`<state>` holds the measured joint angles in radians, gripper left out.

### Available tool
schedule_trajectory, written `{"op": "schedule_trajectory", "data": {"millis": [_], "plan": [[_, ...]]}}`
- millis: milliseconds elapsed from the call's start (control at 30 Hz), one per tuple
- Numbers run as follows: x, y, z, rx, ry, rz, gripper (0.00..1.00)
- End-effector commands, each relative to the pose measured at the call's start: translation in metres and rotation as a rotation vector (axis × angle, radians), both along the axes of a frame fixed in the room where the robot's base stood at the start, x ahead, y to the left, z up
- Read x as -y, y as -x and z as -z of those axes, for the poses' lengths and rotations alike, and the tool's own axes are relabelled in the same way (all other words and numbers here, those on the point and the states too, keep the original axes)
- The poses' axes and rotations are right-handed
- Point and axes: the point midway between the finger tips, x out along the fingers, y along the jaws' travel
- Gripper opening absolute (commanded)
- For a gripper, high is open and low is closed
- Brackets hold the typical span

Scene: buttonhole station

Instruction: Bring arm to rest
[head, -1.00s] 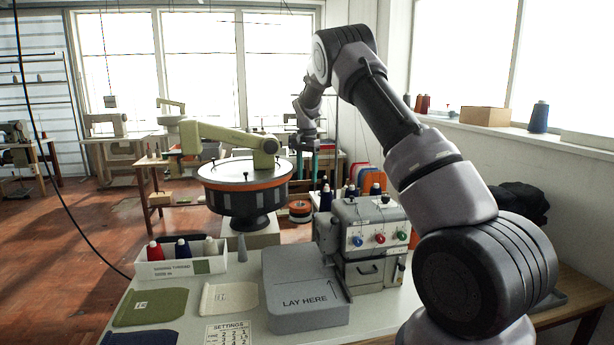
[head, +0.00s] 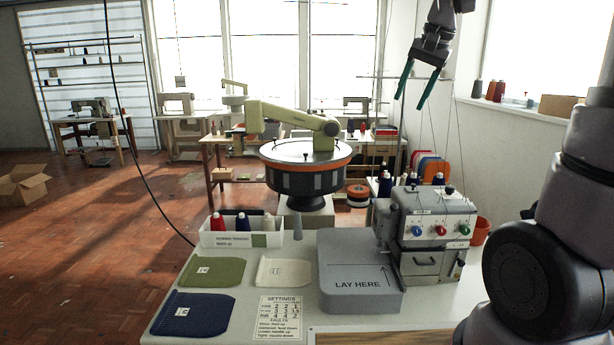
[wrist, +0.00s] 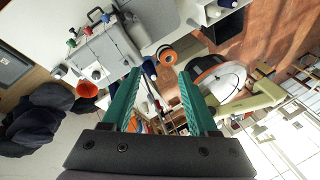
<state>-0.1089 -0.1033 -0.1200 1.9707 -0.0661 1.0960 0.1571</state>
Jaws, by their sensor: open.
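My gripper (head: 419,84) hangs in the air at the upper right of the head view, above and behind the buttonhole machine. Its two green fingers are spread apart with nothing between them. In the wrist view the open gripper (wrist: 160,90) shows the same empty gap, with the station below it. The grey buttonhole machine (head: 430,226) with blue, green and red knobs stands on the table, apart from the gripper. The grey "LAY HERE" block (head: 358,285) is bare. My arm's middle links are out of the head view.
The white table (head: 245,318) holds green (head: 213,271), cream (head: 283,272) and navy (head: 193,313) cloth pieces, a settings card (head: 280,317) and a thread box (head: 240,239). A round turntable machine (head: 305,180) stands behind. A windowsill (head: 520,115) runs along the right wall.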

Motion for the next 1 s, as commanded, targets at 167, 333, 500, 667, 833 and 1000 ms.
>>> {"op": "schedule_trajectory", "data": {"millis": [167,333,500,667,833,1000], "plan": [[0.000,0.074,-0.013,0.103,0.013,-0.055,0.60],[-0.001,0.137,-0.008,0.194,0.048,-0.104,0.60],[-0.002,0.182,0.006,0.264,0.085,-0.139,0.60],[-0.003,0.201,0.016,0.295,0.106,-0.154,0.60],[-0.003,0.204,0.018,0.301,0.111,-0.157,0.60],[-0.003,0.204,0.018,0.300,0.110,-0.157,0.60]]}}
